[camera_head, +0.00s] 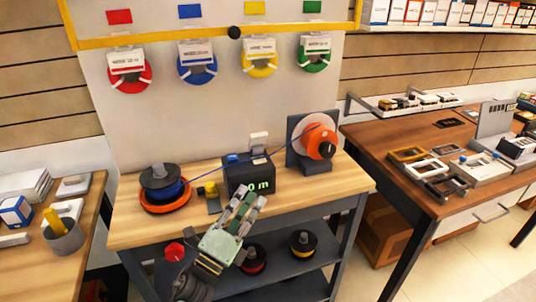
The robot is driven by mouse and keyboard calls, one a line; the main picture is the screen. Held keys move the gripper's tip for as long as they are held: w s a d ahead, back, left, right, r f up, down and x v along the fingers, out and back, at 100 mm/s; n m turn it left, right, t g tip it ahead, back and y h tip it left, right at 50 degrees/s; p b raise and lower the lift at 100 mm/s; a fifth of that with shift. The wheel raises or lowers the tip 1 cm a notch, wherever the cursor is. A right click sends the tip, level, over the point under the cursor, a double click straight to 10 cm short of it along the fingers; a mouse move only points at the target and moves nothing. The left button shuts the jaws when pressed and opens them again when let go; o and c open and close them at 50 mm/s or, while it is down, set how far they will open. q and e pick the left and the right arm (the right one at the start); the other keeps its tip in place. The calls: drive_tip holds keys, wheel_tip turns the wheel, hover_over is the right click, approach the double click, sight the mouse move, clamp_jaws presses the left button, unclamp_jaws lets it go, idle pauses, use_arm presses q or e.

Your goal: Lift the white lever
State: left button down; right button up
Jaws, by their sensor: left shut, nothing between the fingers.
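A small white block-like part (259,138), which appears to be the white lever, stands up at the back of the black measuring box (236,172) on the middle workbench. The box has green digits on its front, partly covered by my gripper. My left gripper (251,200) is in front of the box and below the white part, apart from it. Its fingers point up toward the box, and it is shut and empty. Whether it touches the box front, I cannot tell. My right gripper is not in view.
A blue cable runs from the blue spool (169,187) through the box to the orange-and-white reel (318,142). A small yellow part (211,189) stands left of the box. Spools lie on the lower shelf (285,275). Bare bench top (325,190) shows at right.

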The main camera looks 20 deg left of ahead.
sight(257, 142)
use_arm(q)
drive_tip(key=p+x, duration=0.1)
drive_tip(key=x, duration=0.3)
drive_tip(key=a+p+x, duration=0.1)
drive_tip(key=x, duration=0.3)
drive_tip(key=a+r+p+x, duration=0.1)
drive_tip(key=x, duration=0.3)
drive_tip(key=shift+w+p, duration=0.1)
drive_tip(key=shift+p, duration=0.3)
drive_tip(key=shift+w+a+r, duration=0.15)
drive_tip(key=shift+w+a, duration=0.1)
drive_tip(key=shift+a, duration=0.05)
drive_tip(key=shift+w, duration=0.1)
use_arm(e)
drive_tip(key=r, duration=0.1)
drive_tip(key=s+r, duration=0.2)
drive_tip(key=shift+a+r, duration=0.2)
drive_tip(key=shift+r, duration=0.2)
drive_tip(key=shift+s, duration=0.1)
